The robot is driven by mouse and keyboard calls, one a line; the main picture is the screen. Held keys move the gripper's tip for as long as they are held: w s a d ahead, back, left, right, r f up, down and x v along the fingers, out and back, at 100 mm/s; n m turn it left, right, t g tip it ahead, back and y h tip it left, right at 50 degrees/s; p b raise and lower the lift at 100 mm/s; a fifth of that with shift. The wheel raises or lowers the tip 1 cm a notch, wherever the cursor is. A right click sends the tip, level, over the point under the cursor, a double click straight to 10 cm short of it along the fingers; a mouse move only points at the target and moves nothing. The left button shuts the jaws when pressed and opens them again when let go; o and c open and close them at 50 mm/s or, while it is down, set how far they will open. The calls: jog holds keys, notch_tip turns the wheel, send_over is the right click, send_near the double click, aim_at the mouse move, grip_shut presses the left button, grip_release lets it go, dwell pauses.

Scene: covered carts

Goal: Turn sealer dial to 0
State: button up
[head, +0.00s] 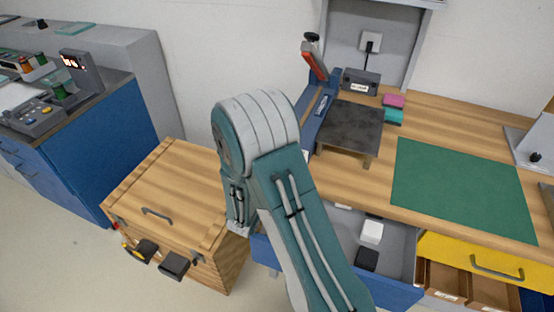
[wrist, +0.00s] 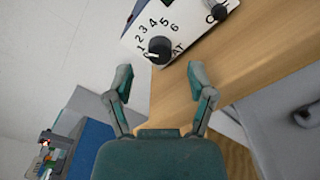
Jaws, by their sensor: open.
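In the wrist view, a white panel (wrist: 180,25) has a round black dial (wrist: 160,48) with numbers printed around it and partly covered lettering. The dial's pale mark is at its lower left, near the low end of the scale; the exact reading is hard to tell. My gripper (wrist: 158,81) is open and empty. Its two teal fingertips are apart, just short of the dial, one on each side. In the head view, the blue sealer (head: 325,104) with a raised red handle stands at the bench's left end. My arm hides the gripper there.
A second black knob (wrist: 216,10) sits on the panel's upper right. A dark plate (head: 350,127) stands beside the sealer. An open drawer (head: 345,222) juts out below the bench. A wooden crate (head: 165,185) stands at the left. The green mat (head: 460,185) is clear.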

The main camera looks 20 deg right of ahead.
jog(key=shift+x, duration=1.6)
jog(key=shift+s, duration=0.1)
grip_shut()
jog(key=shift+n, duration=0.3)
jog(key=n, duration=1.1)
jog(key=shift+r, duration=0.15)
jog(key=shift+a+n, duration=0.1)
jog(key=shift+n, duration=0.2)
